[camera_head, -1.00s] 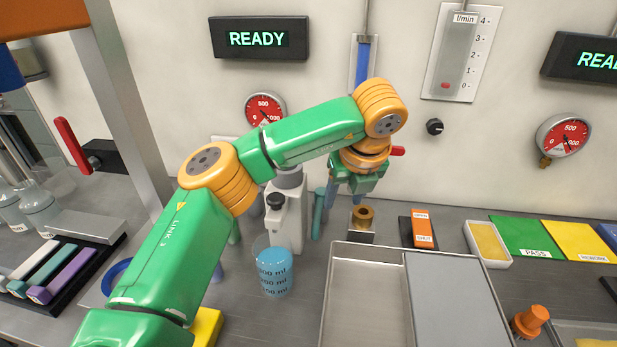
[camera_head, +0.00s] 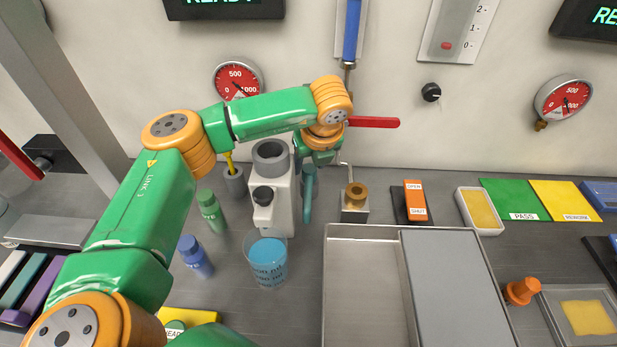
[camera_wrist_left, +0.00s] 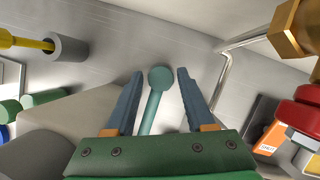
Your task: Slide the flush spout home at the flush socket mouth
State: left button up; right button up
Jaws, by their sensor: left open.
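My left gripper (camera_head: 318,158) is open, below its orange wrist, beside the white pump body (camera_head: 284,195). In the left wrist view its two blue-grey fingers (camera_wrist_left: 158,82) stand apart, with a teal round-ended rod (camera_wrist_left: 159,78) between them and gaps on both sides. The teal rod also shows in the head view (camera_head: 308,195), just right of the pump body. I cannot tell whether it is the flush spout. A brass fitting (camera_head: 356,193) sits on a small metal block to the right, possibly the flush socket. A thin bent metal pipe (camera_wrist_left: 225,72) runs near it. My right gripper is not in view.
A red lever (camera_head: 374,122) sticks out right of my wrist. A beaker of blue liquid (camera_head: 268,262) and bottles (camera_head: 211,212) stand left and in front. A metal tray (camera_head: 365,233) lies in front of the brass fitting. An orange OPEN/SHUT switch (camera_head: 415,200) is further right.

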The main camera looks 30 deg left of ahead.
pick_arm(q)
grip_shut()
dwell(1.4)
